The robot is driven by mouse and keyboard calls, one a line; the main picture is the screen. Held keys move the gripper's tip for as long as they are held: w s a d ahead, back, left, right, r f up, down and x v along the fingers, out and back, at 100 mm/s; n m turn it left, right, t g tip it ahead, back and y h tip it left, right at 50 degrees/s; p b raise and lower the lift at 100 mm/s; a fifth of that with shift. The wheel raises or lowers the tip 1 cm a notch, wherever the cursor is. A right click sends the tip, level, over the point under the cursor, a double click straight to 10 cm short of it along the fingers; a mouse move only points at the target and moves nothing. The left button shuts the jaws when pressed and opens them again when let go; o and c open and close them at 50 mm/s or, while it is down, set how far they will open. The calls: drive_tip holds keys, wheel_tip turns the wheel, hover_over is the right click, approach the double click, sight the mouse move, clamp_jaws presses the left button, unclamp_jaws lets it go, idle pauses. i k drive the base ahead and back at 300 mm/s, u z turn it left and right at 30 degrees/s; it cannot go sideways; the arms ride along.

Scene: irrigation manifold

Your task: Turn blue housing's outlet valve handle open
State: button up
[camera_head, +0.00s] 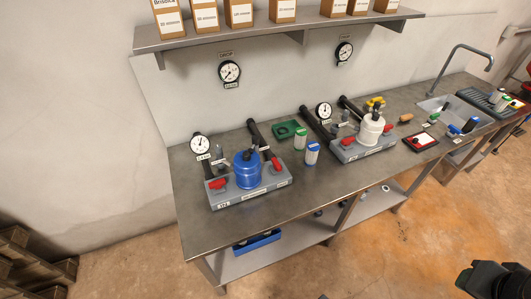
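The blue housing (247,171) stands on a grey base block (252,192) at the left part of the steel bench. A red valve handle (217,184) is at the left of its base and another red handle (277,164) is at its right. The base labels are too small to read, so I cannot tell which handle is the outlet's or how far each is turned. My gripper (492,280) is the dark shape at the bottom right corner, partly cut off by the frame. It is far from the blue housing and touches nothing visible. Its fingers cannot be made out.
A white housing (370,130) on a similar base stands farther right. Gauges hang on the wall below a shelf (290,33) of boxes. A sink (447,105) is at right. Floor before the bench is clear.

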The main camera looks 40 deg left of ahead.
sight(277, 166)
drive_tip(key=u, duration=0.85)
drive_tip(key=i, duration=0.95)
drive_tip(key=u, duration=1.2)
drive_tip(key=i, duration=0.2)
drive_tip(key=u, duration=0.2)
